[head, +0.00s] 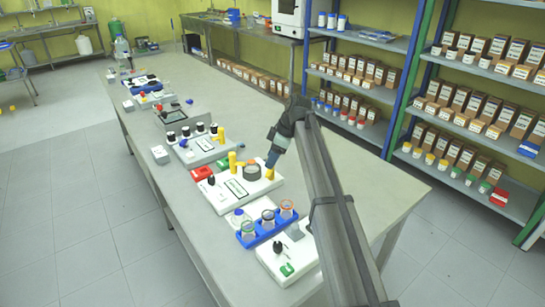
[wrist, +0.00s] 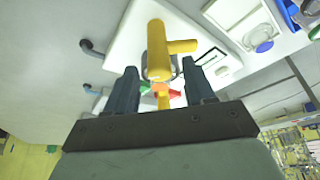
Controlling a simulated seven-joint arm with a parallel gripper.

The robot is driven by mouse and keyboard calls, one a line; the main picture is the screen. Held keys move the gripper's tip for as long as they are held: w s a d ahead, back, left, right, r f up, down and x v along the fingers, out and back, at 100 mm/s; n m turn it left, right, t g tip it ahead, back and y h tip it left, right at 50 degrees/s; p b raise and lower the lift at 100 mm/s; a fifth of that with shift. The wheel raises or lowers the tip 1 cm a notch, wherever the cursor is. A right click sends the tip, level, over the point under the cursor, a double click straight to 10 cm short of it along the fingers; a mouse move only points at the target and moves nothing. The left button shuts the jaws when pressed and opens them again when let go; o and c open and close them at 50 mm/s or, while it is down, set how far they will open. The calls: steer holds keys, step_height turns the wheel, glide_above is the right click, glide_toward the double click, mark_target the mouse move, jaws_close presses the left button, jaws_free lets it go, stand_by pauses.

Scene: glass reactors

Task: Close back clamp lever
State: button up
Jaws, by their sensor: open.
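A white clamp station (head: 246,193) stands on the long bench in the head view, with a grey round part (head: 251,172) in its middle. One yellow clamp lever (head: 232,161) stands up on its far left side. Another yellow clamp part (head: 269,174) shows on its right side, right under my gripper (head: 272,162). In the wrist view a yellow lever (wrist: 157,45) with a side arm pointing right lies between and beyond the fingers of my gripper (wrist: 159,68). The fingers are apart and hold nothing. I cannot tell whether they touch the lever.
A blue rack with beakers (head: 262,229) and a white device (head: 290,257) stand nearer. Another white station (head: 200,150) with dark-capped bottles is behind.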

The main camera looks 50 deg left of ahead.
jaws_close()
stand_by(0.6)
steer(key=shift+m, duration=0.3)
steer(key=m+t+y, duration=0.1)
steer(key=m, duration=0.2)
steer(key=shift+s+d, duration=0.1)
steer(key=shift+s, duration=0.05)
steer(key=m+t, duration=0.2)
steer(key=m, duration=0.3)
steer(key=shift+s, duration=0.1)
steer(key=m+t, duration=0.1)
steer(key=m, duration=0.3)
steer(key=shift+s+t, duration=0.1)
steer(key=shift+t, duration=0.3)
steer(key=m+t+h, duration=0.1)
steer(key=m, duration=0.4)
steer(key=shift+m+t, duration=0.3)
steer(key=shift+t, duration=0.1)
